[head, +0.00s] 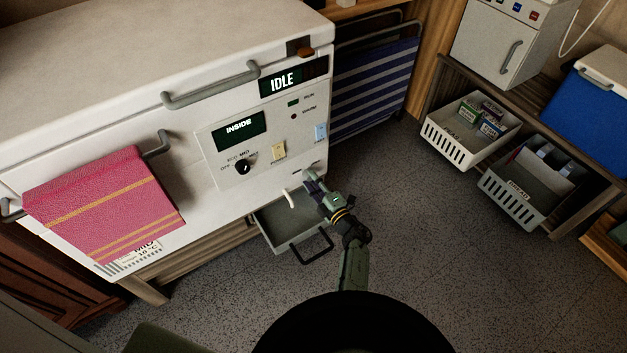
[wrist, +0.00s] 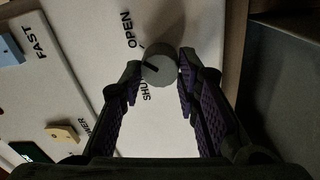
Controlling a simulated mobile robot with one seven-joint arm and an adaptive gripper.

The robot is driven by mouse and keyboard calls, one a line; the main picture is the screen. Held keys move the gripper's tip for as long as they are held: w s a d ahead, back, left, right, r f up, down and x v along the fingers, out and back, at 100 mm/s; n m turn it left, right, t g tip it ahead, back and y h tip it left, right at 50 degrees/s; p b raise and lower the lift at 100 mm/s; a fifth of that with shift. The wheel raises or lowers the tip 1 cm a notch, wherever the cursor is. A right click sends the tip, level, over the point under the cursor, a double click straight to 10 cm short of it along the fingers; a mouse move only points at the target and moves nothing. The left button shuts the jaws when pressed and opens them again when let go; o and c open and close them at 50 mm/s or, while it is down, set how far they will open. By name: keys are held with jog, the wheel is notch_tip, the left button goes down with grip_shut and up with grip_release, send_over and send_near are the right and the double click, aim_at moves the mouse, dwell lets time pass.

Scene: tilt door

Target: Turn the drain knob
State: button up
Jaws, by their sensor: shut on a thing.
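The drain knob (wrist: 159,66) is a round grey knob with a dark pointer line, on the white front panel between the printed words OPEN and SHUT. In the wrist view the pointer lies toward the SHUT side. My gripper (wrist: 158,72) has its purple-padded fingers on either side of the knob, closed on it. In the head view my gripper (head: 312,182) is at the lower right of the white chest's front and hides the knob.
A grey drawer or tray (head: 292,225) stands out below the panel, under my gripper. A pale lever (head: 290,198) is left of it. The black dial (head: 243,167) and pink towel (head: 105,205) are farther left. Floor to the right is clear up to the baskets (head: 470,130).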

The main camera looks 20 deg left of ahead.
jog(key=shift+m, duration=0.4)
jog(key=o, duration=1.2)
jog(key=shift+c, duration=0.2)
jog(key=shift+d, duration=0.1)
jog(key=v, duration=1.2)
